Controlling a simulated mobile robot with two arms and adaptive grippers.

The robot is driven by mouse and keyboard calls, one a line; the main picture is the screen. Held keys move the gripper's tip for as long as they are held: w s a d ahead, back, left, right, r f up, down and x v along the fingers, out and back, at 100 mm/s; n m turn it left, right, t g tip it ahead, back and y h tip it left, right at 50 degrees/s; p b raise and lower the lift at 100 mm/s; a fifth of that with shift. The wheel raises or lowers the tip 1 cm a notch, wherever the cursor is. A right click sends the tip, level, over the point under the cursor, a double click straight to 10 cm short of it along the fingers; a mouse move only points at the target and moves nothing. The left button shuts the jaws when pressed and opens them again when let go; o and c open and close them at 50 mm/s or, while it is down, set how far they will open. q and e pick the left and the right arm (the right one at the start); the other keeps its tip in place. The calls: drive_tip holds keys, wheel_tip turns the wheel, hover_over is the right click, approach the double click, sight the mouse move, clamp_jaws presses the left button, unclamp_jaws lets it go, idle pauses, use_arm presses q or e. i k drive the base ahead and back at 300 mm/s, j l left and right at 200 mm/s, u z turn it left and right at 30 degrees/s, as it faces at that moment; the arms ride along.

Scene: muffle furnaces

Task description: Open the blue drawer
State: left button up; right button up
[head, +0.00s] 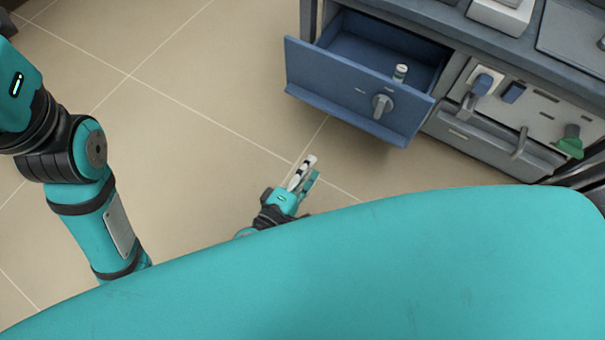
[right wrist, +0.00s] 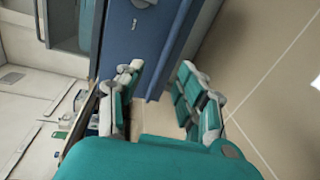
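The blue drawer (head: 345,85) is pulled out of the cabinet in the head view, with its inside showing. A grey round handle (head: 382,105) is on its front. A small white-capped cylinder (head: 400,73) shows inside the drawer. My right gripper (head: 309,168) is in front of the drawer, apart from it and over the floor. In the right wrist view its two fingers (right wrist: 165,95) are spread with nothing held between them, and the blue drawer front (right wrist: 140,45) shows beyond them. My left gripper is out of view; only the left arm shows.
The grey cabinet (head: 480,150) right of the drawer carries a panel with blue plugs (head: 483,83) and a green plug (head: 571,141). Pale equipment (head: 500,14) stands on its top. Tiled floor (head: 200,120) in front and left of the drawer is clear.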

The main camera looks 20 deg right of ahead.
sight(345, 88)
drive_tip(key=j+z, duration=0.3)
drive_tip(key=j, duration=0.4)
drive_tip(key=j+z, duration=0.3)
drive_tip(key=j, duration=0.45)
